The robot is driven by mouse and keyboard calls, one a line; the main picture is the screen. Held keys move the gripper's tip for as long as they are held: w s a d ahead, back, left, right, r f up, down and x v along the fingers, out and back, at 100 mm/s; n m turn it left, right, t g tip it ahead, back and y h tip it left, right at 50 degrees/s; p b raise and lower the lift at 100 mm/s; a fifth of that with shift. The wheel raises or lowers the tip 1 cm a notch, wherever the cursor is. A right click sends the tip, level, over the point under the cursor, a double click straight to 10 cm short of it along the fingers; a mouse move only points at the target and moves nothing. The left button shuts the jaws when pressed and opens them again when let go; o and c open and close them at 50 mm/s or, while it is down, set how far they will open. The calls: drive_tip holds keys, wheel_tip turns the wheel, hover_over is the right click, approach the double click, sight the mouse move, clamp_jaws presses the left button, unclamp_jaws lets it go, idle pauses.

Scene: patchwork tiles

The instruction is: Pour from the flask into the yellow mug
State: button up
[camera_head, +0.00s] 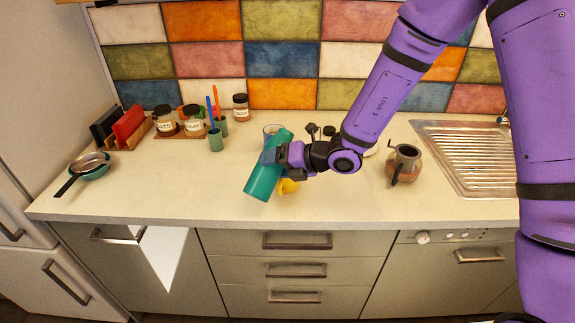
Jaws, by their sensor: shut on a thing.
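The teal flask (262,181) is tilted above the counter, its upper end leaning to the right and its lower end to the lower left. My gripper (270,157) is shut around its middle from the right. I cannot tell which end is its mouth, and no liquid shows. The yellow mug (289,187) is just right of the flask's lower part. Only a small part of it shows; the flask and my gripper hide the rest.
A pale cup (271,129) stands behind the flask. A brown jug (404,164) is to the right, before the sink (470,150). Jars (193,122), green holders (215,140) with utensils and a pan (90,165) are left. The front left counter is clear.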

drive_tip(key=shift+w+d+r+n+t+h, duration=0.1)
drive_tip(key=shift+w+r+n+t+h, duration=0.1)
drive_tip(key=shift+r+n+t+h, duration=0.25)
drive_tip(key=shift+w+d+r+n+t+h, duration=0.15)
drive_tip(key=shift+w+r+n+t, duration=0.1)
drive_tip(key=shift+n+t, duration=0.3)
drive_tip(key=shift+s+a+r+n+t+h, duration=0.2)
drive_tip(key=shift+s+n+t+h, duration=0.1)
drive_tip(key=shift+n, duration=0.4)
wheel_tip(320, 180, up, 3)
drive_tip(key=shift+s+a+n+t, duration=0.1)
drive_tip(key=shift+s+n+t, duration=0.05)
drive_tip(key=shift+n+t, duration=0.35)
drive_tip(key=shift+s+a+f+n+t+h, duration=0.15)
drive_tip(key=shift+n+t+h, duration=0.25)
drive_tip(key=shift+n, duration=0.2)
drive_tip(key=shift+s+r+n+t+b, duration=0.1)
drive_tip(key=shift+r+n+t+b, duration=0.25)
drive_tip(key=shift+r+n+t, duration=0.2)
